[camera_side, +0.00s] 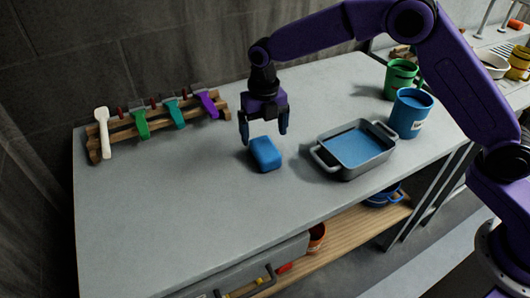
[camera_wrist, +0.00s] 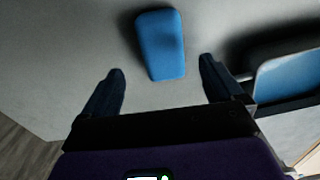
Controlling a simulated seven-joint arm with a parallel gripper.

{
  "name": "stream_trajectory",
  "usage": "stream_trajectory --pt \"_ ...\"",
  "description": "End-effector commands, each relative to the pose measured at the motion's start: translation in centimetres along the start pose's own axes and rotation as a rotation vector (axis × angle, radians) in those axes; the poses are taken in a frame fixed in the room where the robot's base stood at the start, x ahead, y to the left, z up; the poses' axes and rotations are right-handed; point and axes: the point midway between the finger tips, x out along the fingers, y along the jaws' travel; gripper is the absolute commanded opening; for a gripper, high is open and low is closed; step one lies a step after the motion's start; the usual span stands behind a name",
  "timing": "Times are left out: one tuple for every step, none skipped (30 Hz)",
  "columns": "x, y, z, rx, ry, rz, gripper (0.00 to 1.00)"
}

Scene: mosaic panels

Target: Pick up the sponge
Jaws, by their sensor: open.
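The blue sponge (camera_side: 265,154) lies on the grey table top, a little left of the grey tray. My gripper (camera_side: 264,140) is open and empty, pointing down above and just behind the sponge in the side view. In the wrist view the sponge (camera_wrist: 161,44) lies ahead of my gripper (camera_wrist: 161,72), between the lines of the two fingers, with its near end close to the level of the fingertips. It is slightly tilted in that view. The fingers appear clear of it.
A grey two-handled tray (camera_side: 345,170) with blue contents stands right of the sponge. A wooden rack (camera_side: 160,127) holds several scrapers at the left. The table's front left is clear.

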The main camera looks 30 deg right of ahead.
Motion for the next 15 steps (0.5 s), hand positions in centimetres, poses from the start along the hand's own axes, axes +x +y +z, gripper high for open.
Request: stream_trajectory --pt "0.8 0.0 0.0 0.001 0.001 -0.001 0.94" --pt "1.1 0.0 0.0 0.001 0.001 -0.001 0.94" --pt "1.5 0.0 0.0 0.0 0.001 -0.001 0.94" --pt "1.7 0.0 0.0 0.0 0.0 0.0 0.94" --pt "1.9 0.0 0.0 0.0 0.0 0.0 0.94" --pt "2.0 0.0 0.0 0.0 -0.001 0.0 0.94" --pt "2.2 0.0 0.0 0.0 -0.001 0.0 0.94" --pt "2.3 0.0 0.0 0.001 0.0 0.0 0.94" --pt "2.6 -0.1 0.0 0.001 0.0 0.0 0.94" --pt "2.9 -0.1 0.0 0.001 0.001 -0.001 0.94" --pt "3.2 -0.2 0.1 0.002 0.001 -0.001 0.94" --pt "3.7 -0.3 0.1 0.002 0.001 -0.001 0.94" --pt "4.2 -0.3 0.1 0.002 0.002 -0.002 0.94" --pt "4.7 -0.4 0.1 0.001 0.002 -0.002 0.94" --pt "5.2 -0.4 0.2 0.001 0.001 -0.001 0.94"
